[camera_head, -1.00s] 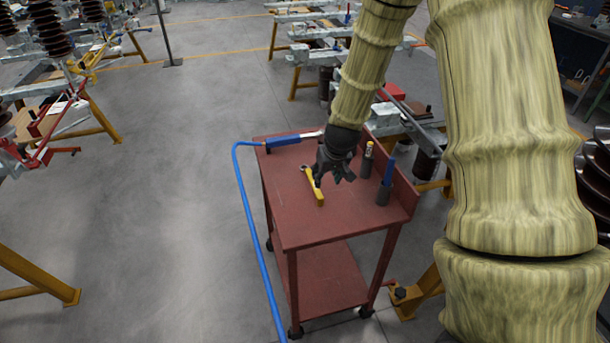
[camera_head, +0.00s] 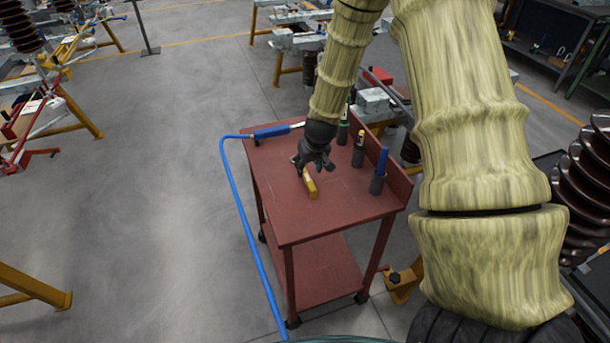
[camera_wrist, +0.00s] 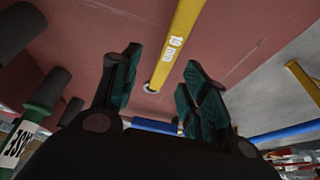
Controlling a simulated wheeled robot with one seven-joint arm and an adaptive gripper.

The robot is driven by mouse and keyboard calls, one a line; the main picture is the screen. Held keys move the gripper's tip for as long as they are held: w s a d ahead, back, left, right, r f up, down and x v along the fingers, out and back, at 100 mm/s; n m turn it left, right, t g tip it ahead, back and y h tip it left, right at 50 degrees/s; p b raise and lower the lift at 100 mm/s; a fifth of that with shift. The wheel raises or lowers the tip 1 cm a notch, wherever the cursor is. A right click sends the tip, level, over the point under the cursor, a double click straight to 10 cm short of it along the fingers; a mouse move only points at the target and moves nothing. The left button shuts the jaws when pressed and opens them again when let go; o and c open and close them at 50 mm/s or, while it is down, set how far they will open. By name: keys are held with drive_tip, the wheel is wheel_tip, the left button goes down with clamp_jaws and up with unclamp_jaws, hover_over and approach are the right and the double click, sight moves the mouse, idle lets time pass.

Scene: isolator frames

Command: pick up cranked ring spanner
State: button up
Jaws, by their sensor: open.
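The cranked ring spanner (camera_head: 311,187) has a yellow handle and lies on top of the red trolley (camera_head: 345,207). In the head view its far end is hidden by my gripper (camera_head: 314,164), which hangs just above it. In the wrist view the yellow handle (camera_wrist: 180,42), marked "10 mm", runs down from the top edge, with its ring end between the fingers. My gripper (camera_wrist: 160,80) is open there, with a dark green-padded finger on each side of the spanner. I cannot tell how much height is left between them.
A blue-handled tool (camera_head: 272,132) with a blue hose (camera_head: 240,215) lies at the trolley's far left edge. A green tool (camera_head: 343,130), a dark tool (camera_head: 358,150) and a blue-handled tool (camera_head: 380,170) stand along the right side. The trolley's front part is clear.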

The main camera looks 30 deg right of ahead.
sight(305, 172)
drive_tip(key=shift+f, duration=0.15)
drive_tip(key=shift+a+p+x, duration=0.15)
drive_tip(key=shift+p+x, duration=0.2)
drive_tip(key=shift+x, duration=0.35)
drive_tip(key=shift+a+p+x, duration=0.2)
drive_tip(key=shift+p+x, duration=0.15)
drive_tip(key=shift+x, duration=1.5)
clamp_jaws()
